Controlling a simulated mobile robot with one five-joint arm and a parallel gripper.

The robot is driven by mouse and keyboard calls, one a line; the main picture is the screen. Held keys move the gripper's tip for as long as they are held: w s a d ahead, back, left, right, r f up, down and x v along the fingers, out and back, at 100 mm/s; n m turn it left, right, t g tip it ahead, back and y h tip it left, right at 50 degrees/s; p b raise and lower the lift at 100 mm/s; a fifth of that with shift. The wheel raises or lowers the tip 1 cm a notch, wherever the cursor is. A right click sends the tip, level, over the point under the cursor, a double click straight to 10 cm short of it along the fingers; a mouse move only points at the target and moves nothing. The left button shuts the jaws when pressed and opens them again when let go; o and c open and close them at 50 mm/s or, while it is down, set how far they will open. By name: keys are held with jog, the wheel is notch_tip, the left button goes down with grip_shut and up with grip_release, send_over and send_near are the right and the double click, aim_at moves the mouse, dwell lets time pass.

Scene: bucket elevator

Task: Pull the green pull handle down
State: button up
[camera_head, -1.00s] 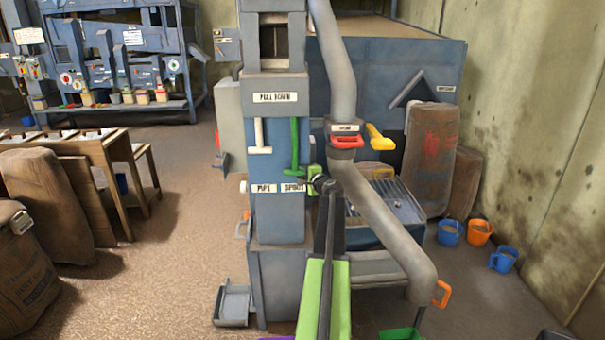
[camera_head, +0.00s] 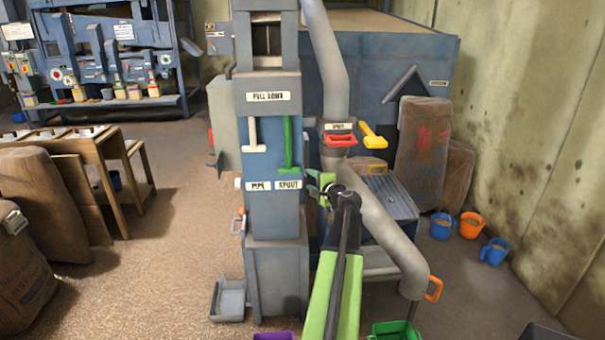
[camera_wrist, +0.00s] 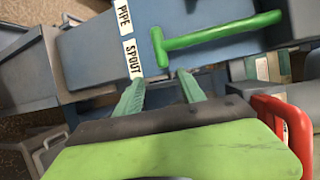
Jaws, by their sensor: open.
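The green pull handle (camera_head: 288,146) hangs on the blue column front, right of a white handle. It is an upright bar with a short crosspiece at its lower end, just above the "SPOUT" label. In the wrist view the handle (camera_wrist: 220,34) lies sideways, its crosspiece end near that label. My gripper (camera_head: 320,184) is open and empty, below and to the right of the handle in the head view. In the wrist view my gripper's two fingers (camera_wrist: 158,82) stand apart with nothing between them, and the handle's crosspiece is just beyond their tips.
The white handle (camera_head: 252,134) hangs beside the green one. A red handle (camera_head: 340,140) and a yellow handle (camera_head: 372,137) are to the right. A grey pipe (camera_head: 385,225) runs down behind my arm. Open floor (camera_head: 180,230) lies left of the column.

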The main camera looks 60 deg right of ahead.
jog(key=v, duration=0.4)
dwell(0.3)
